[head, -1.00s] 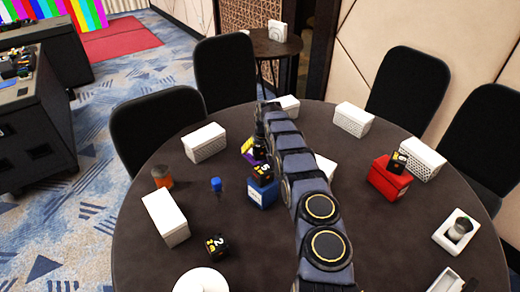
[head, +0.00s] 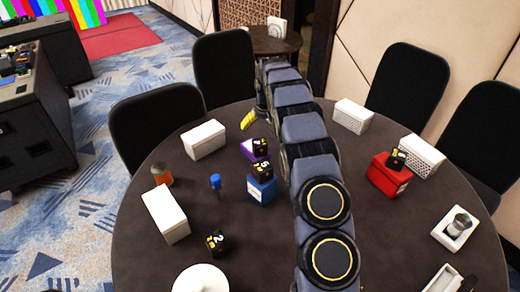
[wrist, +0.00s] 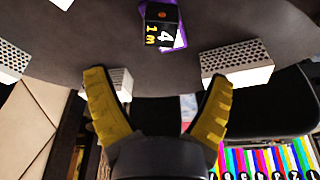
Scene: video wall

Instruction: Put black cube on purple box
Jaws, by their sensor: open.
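The purple box (head: 246,150) stands left of my arm in the head view. A black cube (head: 260,146) with yellow marks rests on it, toward its right side. In the wrist view, this black cube (wrist: 162,25) sits on the purple box (wrist: 181,40) at the top of the picture, beyond my fingertips. My gripper (wrist: 157,75) is open and empty, its two yellow fingers spread apart. In the head view one yellow finger of my gripper (head: 248,120) shows beyond the purple box, apart from the cube; the other finger is hidden.
A blue box (head: 262,190) bearing another cube stands just in front. A red box (head: 388,177) with a cube is at right. Another black cube (head: 215,242) lies front left. Several white boxes, including one (head: 204,140), ring the dark round table (head: 240,265). Chairs stand behind.

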